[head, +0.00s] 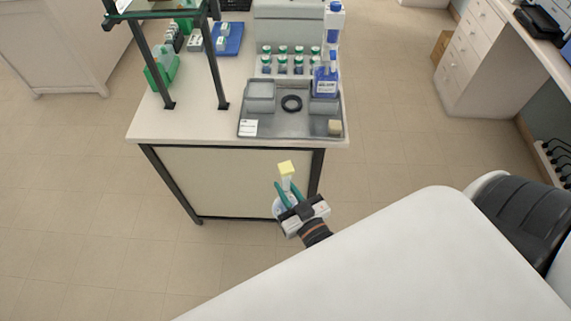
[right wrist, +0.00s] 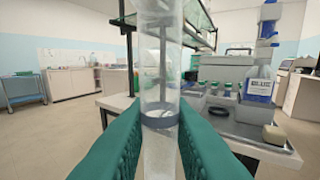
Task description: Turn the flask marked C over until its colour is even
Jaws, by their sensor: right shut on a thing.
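My right gripper (head: 289,196) is shut on a clear flask with a yellow cap (head: 286,168), held in front of the bench over the floor. In the right wrist view the clear flask (right wrist: 160,85) stands upright between the green fingers (right wrist: 160,130). A grey band crosses its middle, and the part below looks pale and cloudy. The cap is out of the wrist view. No letter on the flask can be read in either view, so I cannot tell whether it is marked C. My left gripper is not in view.
The bench holds a grey tray (head: 258,127) with a black ring (head: 291,103) and a blue-labelled bottle (head: 325,82). Several green-capped bottles stand behind it. A blue tray (head: 229,40) and a dark-framed shelf (head: 215,70) are at left. The floor around the bench is clear.

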